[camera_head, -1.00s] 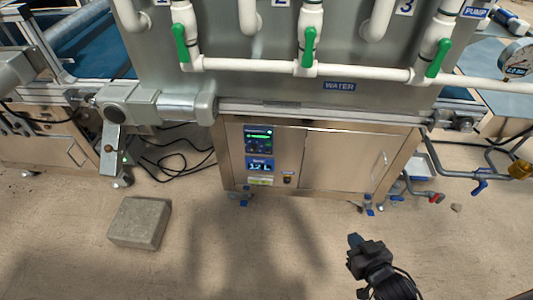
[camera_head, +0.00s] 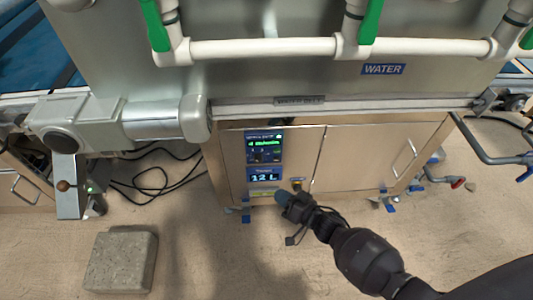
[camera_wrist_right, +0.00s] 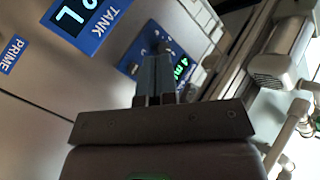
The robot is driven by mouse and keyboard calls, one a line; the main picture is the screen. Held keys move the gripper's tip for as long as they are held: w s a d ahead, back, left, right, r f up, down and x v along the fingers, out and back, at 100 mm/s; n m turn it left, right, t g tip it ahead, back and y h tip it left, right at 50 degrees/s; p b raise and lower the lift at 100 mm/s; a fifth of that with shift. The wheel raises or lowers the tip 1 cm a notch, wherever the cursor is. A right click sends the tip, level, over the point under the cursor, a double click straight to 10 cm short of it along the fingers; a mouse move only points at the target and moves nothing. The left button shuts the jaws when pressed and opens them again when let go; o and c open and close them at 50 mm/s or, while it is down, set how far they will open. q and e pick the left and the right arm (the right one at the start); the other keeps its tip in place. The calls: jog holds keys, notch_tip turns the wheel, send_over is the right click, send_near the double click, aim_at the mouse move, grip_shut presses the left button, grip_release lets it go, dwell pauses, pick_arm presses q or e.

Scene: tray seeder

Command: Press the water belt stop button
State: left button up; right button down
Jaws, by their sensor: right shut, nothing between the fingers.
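My right gripper (camera_head: 284,197) is shut and empty, below and slightly right of the panel in the picture. In the right wrist view the shut fingers (camera_wrist_right: 155,73) point at the panel (camera_wrist_right: 181,68) and cover part of it. I cannot tell any contact. My left gripper is not in view.
The blue tank display (camera_head: 264,174) is just below the panel, and also shows in the wrist view (camera_wrist_right: 88,18). A PRIME label (camera_wrist_right: 12,53) is nearby. White pipes with green valve handles (camera_head: 370,20) run above. A stone block (camera_head: 121,260) lies on the floor at left.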

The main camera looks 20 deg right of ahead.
aim_at(277, 159)
pick_arm(q)
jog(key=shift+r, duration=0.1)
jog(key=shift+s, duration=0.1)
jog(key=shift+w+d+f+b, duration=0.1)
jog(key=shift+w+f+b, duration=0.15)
jog(key=shift+b, duration=0.75)
pick_arm(e)
jog(key=w+d, duration=0.2)
jog(key=w, duration=0.6)
jog(key=shift+w+d, duration=0.15)
jog(key=shift+w, duration=0.1)
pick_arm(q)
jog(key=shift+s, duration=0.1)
pick_arm(e)
jog(key=shift+w, duration=0.2)
dwell(1.0)
jog(key=shift+w+d, duration=0.15)
jog(key=shift+w, duration=0.1)
